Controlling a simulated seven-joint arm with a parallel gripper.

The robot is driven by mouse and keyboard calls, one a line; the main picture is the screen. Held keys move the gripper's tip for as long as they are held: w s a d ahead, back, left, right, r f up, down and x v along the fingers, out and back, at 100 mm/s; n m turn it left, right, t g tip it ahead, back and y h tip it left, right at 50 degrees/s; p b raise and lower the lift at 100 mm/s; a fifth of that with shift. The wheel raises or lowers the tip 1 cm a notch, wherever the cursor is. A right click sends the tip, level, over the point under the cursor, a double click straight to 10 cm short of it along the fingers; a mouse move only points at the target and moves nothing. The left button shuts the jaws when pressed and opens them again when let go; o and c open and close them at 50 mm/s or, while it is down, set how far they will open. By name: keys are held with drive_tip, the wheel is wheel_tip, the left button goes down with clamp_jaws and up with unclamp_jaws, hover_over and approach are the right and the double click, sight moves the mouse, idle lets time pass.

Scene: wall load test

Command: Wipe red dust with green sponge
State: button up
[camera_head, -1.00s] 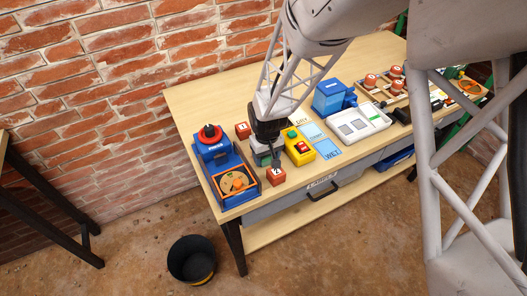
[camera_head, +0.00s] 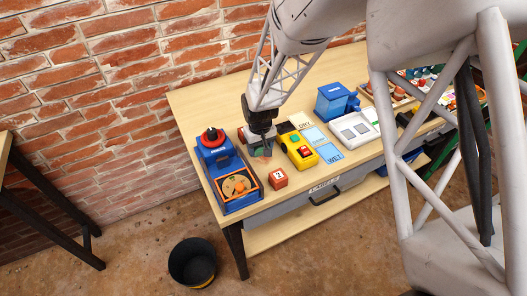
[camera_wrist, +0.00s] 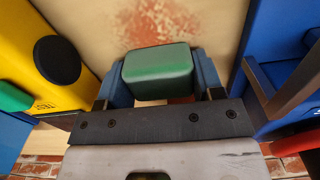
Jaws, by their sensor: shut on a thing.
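The green sponge (camera_wrist: 158,70) is held between the two blue fingers of my gripper (camera_wrist: 160,82) in the wrist view. The red dust (camera_wrist: 155,20) is a speckled patch on the pale tabletop, just beyond the sponge. In the head view my gripper (camera_head: 262,148) points down over the table, between the blue machine and the yellow box. Only a faint trace of the dust (camera_head: 264,159) shows there. I cannot tell whether the sponge touches the tabletop.
A blue machine with an orange-edged tray (camera_head: 240,186) stands left of my gripper. A yellow box with buttons (camera_head: 299,149) is close on the right. A red numbered cube (camera_head: 278,179) sits near the front edge. A black bucket (camera_head: 192,262) stands on the floor.

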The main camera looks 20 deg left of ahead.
drive_tip(key=shift+w+a+r, duration=0.25)
drive_tip(key=shift+w+a, duration=0.15)
drive_tip(key=shift+r, duration=4.05)
drive_tip(key=shift+s, duration=0.1)
drive_tip(key=shift+s+a+f, duration=0.25)
drive_tip(key=shift+s, duration=0.05)
drive_tip(key=shift+f, duration=0.1)
